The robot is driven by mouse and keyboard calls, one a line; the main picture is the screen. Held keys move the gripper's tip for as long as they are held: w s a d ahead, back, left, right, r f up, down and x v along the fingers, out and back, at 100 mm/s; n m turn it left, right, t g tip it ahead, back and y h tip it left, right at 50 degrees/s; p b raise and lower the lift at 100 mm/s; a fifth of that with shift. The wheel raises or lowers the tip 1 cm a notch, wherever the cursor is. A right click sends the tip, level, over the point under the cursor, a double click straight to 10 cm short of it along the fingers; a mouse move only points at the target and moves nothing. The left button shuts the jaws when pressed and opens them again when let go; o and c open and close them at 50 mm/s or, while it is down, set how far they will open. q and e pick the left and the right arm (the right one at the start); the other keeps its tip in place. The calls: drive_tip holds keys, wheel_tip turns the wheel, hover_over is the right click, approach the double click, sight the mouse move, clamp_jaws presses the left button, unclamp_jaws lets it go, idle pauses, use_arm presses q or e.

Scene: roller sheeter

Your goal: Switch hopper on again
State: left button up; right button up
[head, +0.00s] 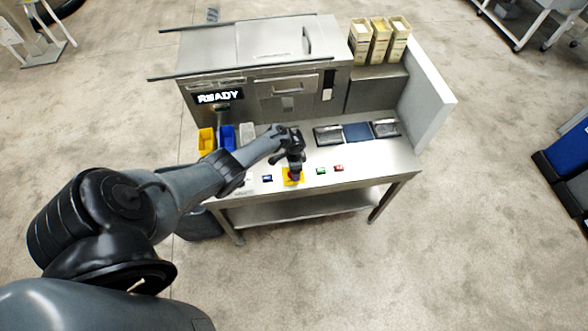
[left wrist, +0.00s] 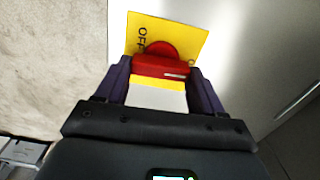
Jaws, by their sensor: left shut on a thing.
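The rotary switch is a red knob (left wrist: 160,66) on a yellow plate (left wrist: 190,38), with the lettering OFF visible at its upper left in the left wrist view. In the head view the yellow plate (head: 300,182) lies on the front of the steel table, mostly under my gripper. My left gripper (head: 293,174) points down over it and is shut on the red knob, a finger at each side in the left wrist view (left wrist: 160,78). The other plate lettering is mostly hidden. The display (head: 217,97) on the machine reads READY. My right gripper is not in view.
Blue (head: 267,178), green (head: 320,170) and red (head: 338,168) buttons sit along the front of the steel table (head: 385,162). Yellow (head: 206,140) and blue (head: 227,137) bins stand to the left. Trays (head: 328,135) lie behind. A white panel (head: 428,95) bounds the right side.

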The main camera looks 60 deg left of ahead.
use_arm(q)
drive_tip(key=shift+m, duration=0.4)
drive_tip(key=o, duration=1)
drive_tip(key=shift+o, duration=0.2)
drive_tip(key=shift+r, duration=0.1)
wheel_tip(320, 180, up, 11)
drive_tip(key=p, duration=0.5)
drive_tip(key=shift+f, duration=0.2)
